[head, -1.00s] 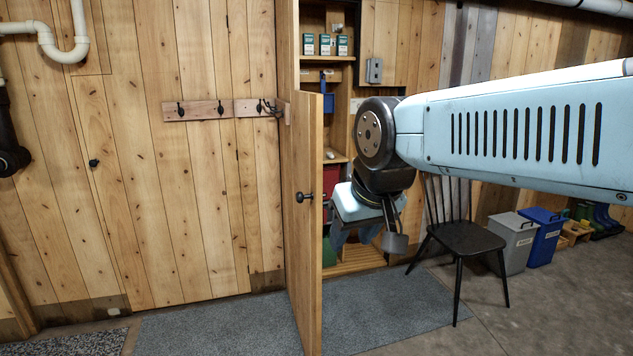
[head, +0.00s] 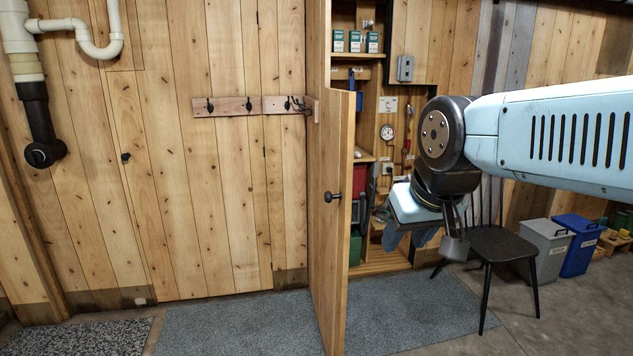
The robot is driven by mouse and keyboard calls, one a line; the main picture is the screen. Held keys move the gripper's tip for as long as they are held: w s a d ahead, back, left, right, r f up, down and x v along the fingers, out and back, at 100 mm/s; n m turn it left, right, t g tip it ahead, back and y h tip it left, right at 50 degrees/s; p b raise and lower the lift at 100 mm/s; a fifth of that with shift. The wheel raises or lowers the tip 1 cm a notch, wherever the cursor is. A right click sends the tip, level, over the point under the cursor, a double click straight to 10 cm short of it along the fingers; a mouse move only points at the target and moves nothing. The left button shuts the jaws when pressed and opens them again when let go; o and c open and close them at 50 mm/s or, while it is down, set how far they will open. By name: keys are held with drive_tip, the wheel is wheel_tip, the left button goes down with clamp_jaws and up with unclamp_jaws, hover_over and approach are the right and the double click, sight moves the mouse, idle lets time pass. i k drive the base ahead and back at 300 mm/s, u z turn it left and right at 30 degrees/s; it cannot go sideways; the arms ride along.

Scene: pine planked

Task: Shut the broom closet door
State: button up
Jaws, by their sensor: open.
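The broom closet door (head: 329,240) stands open, seen nearly edge-on, swung out toward me. A black knob (head: 331,197) is on its left-hand face. The closet (head: 384,262) is open to the right of the door, with shelves, small boxes and tools inside. My gripper (head: 424,243) hangs pointing down from the wrist, right of the door and in front of the closet opening. It is open and appears empty. A gap shows between it and the door, with no contact visible. My arm hides part of the closet's right side.
A black chair (head: 497,243) stands right of my gripper. A grey bin (head: 545,250) and a blue bin (head: 577,243) are farther right. A hook rail (head: 227,106) is on the wall left of the door. Grey mats (head: 230,328) lie on the floor; the floor left of the door is clear.

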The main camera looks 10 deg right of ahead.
sight(330, 113)
drive_tip(key=z, duration=0.45)
drive_tip(key=i, duration=1.05)
drive_tip(key=z, duration=0.55)
drive_tip(key=k, duration=0.6)
drive_tip(key=u, duration=0.5)
